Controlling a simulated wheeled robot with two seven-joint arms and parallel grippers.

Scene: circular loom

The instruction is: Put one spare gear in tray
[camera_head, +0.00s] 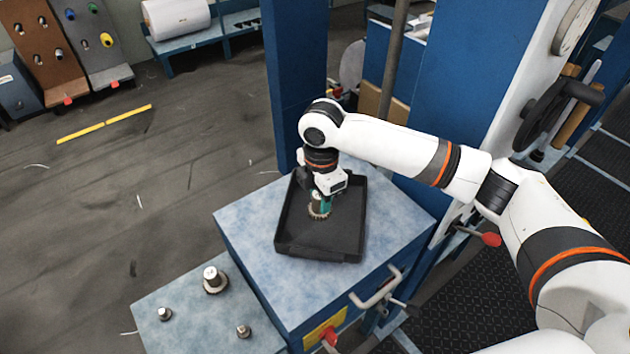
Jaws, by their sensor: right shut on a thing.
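A black tray (316,250) with low walls lies on the blue speckled top of a cabinet. My right gripper (319,205) points down over the middle of the tray. It is shut on a toothed brownish gear (319,213), which is at or just above the tray floor; I cannot tell whether it touches. The gripper partly hides the gear's upper part. Other metal parts, which look like gears with hubs, stand on the lower bench: a larger one (214,280) and two small ones (165,314) (243,331). My left gripper is not in view.
The cabinet top (250,225) is bare around the tray. A blue post (298,75) rises right behind it. A drawer handle (376,288) and a red knob (329,336) stick out in front. A handwheel (555,112) is at right. The floor at left is open.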

